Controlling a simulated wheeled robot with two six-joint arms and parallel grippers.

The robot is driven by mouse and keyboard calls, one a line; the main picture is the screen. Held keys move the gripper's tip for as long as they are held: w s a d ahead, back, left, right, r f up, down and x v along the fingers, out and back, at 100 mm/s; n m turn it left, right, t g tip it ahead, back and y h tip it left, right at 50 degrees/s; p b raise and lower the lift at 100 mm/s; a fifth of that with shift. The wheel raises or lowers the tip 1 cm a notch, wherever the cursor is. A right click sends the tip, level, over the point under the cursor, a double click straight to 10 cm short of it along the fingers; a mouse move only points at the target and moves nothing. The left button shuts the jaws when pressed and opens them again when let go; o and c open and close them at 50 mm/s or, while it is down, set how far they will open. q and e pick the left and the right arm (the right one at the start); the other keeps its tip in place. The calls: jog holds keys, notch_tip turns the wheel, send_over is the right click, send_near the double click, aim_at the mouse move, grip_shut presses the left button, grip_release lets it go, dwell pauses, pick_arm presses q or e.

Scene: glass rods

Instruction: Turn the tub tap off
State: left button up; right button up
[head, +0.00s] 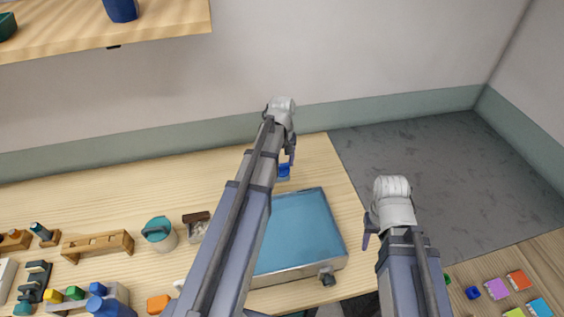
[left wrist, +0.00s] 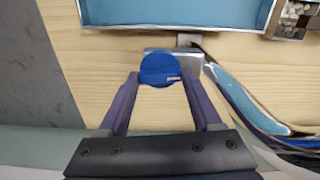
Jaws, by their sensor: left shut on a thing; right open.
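The tub (head: 298,276) is a shallow pale tray with a blue inside, on the wooden table. Its tap has a round blue knob (head: 284,171) at the tub's far edge. In the left wrist view the knob (left wrist: 159,68) sits over a grey metal base (left wrist: 192,62) beside the tub wall (left wrist: 165,29). My left gripper (left wrist: 160,78) has its two fingers on either side of the knob and is shut on it. The knob's turn position is not clear. My right gripper (head: 370,230) is open and empty, right of the tub.
A teal-lidded pot (head: 160,234), a wooden rack (head: 97,244) and several small coloured items stand at the left. A shelf (head: 110,32) hangs upper left. A curved light-blue strip (left wrist: 238,96) lies beside the tap; what it is, I cannot tell. Grey floor (head: 425,160) is clear.

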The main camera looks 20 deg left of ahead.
aim_at(282, 165)
pick_arm(q)
jog(key=shift+s+m, duration=0.1)
jog(key=shift+m, duration=0.6)
jog(key=o, duration=1.4)
notch_tip(282, 165, up, 8)
jog(key=p, duration=0.8)
jog(key=shift+f, duration=0.1)
jog(key=shift+f, duration=0.1)
